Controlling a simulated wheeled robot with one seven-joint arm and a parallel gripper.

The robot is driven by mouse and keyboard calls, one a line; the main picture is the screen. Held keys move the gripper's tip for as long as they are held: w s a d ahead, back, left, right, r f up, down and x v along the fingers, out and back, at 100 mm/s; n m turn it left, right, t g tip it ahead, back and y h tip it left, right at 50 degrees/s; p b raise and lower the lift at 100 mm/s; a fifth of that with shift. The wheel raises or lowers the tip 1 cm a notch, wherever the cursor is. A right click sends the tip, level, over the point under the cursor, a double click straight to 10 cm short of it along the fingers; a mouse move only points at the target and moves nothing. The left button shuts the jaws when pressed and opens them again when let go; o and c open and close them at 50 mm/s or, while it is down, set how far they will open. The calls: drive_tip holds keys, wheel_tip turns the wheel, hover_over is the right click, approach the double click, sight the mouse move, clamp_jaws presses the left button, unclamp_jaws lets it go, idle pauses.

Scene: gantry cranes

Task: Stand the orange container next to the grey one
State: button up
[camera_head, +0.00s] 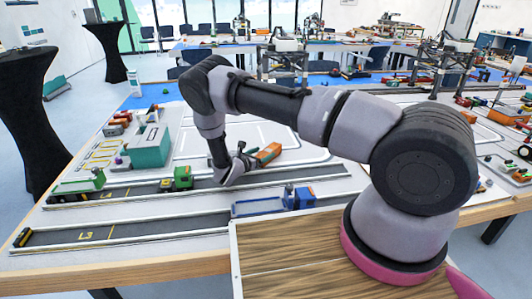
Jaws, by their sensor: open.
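The orange container (268,151) is a small block on the white layout board, just right of my gripper. It sits at an angle, and its near left end is close to or behind the gripper. My gripper (243,154) is low over the board at the end of my bent arm and is open. I cannot tell whether it touches the container or surrounds its end. A small grey block (112,131) by the red and orange pieces at the left may be the grey container, but it is too small to be sure.
A green truck (178,179) and a blue wagon (272,205) stand on the tracks in front of the gripper. A teal building (150,147) stands to the left. A gantry crane (284,65) stands behind. The white board behind the orange container looks mostly clear.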

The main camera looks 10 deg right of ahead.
drive_tip(key=v, duration=0.9)
drive_tip(key=s+d+r+m+g+y, duration=0.1)
drive_tip(key=s+d+r+m+g, duration=0.35)
drive_tip(key=r, duration=0.55)
drive_tip(key=s+d+r+m+g+y, duration=0.1)
drive_tip(key=d+r+m+g+y, duration=0.15)
drive_tip(key=d+r+m, duration=0.55)
drive_tip(key=s+d+r+m+g+y, duration=0.1)
drive_tip(key=s+r+m+g, duration=0.3)
drive_tip(key=r, duration=0.7)
drive_tip(key=s+d+r+m+t+y, duration=0.2)
drive_tip(key=s+r+m+t+y, duration=0.4)
drive_tip(key=s+r+m, duration=0.8)
drive_tip(key=shift+s+r+m+t+y, duration=0.4)
drive_tip(key=shift+s+r+y, duration=1.05)
drive_tip(key=shift+s+r, duration=2.2)
drive_tip(key=shift+s+f, duration=0.15)
drive_tip(key=shift+f, duration=0.05)
